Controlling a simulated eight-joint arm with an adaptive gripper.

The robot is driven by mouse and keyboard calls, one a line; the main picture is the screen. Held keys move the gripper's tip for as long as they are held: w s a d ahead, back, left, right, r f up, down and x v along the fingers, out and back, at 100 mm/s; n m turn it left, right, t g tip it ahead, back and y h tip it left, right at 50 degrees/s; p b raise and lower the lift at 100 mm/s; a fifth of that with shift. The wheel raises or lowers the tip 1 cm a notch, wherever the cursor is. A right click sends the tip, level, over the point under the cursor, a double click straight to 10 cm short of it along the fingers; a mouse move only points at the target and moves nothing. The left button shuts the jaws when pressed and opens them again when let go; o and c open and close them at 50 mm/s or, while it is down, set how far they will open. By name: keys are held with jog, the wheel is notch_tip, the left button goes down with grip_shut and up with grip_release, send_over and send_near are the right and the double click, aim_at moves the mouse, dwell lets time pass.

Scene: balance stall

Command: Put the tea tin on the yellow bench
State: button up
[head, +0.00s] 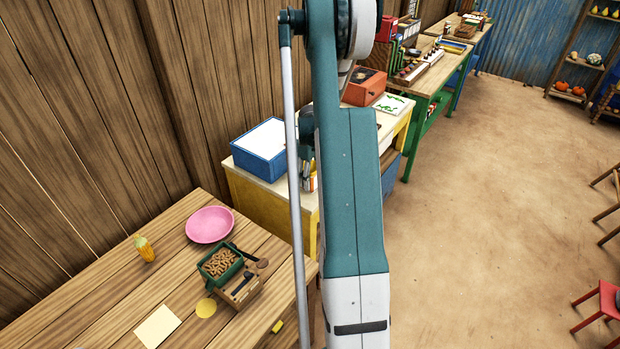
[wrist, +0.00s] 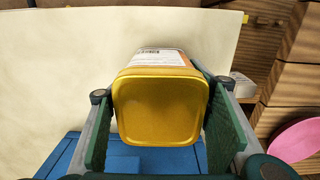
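The tea tin (wrist: 158,106) has a gold-yellow lid and a pale printed label on its side. In the wrist view it stands between the green pads of my gripper (wrist: 160,88), which is shut on it from both sides. The yellow bench (head: 248,197) stands by the wall in the head view, with yellow sides and a cream top. Its cream top (wrist: 55,65) lies behind the tin in the wrist view. I cannot tell whether the tin's base touches it. My arm hides most of the gripper and tin in the head view.
A blue box (head: 262,150) with a white top sits on the bench, close beside my gripper. A red-orange box (head: 365,87) stands farther along.

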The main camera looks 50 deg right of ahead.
jog(key=o, duration=0.3)
jog(key=shift+r, duration=0.2)
jog(key=shift+r, duration=5.95)
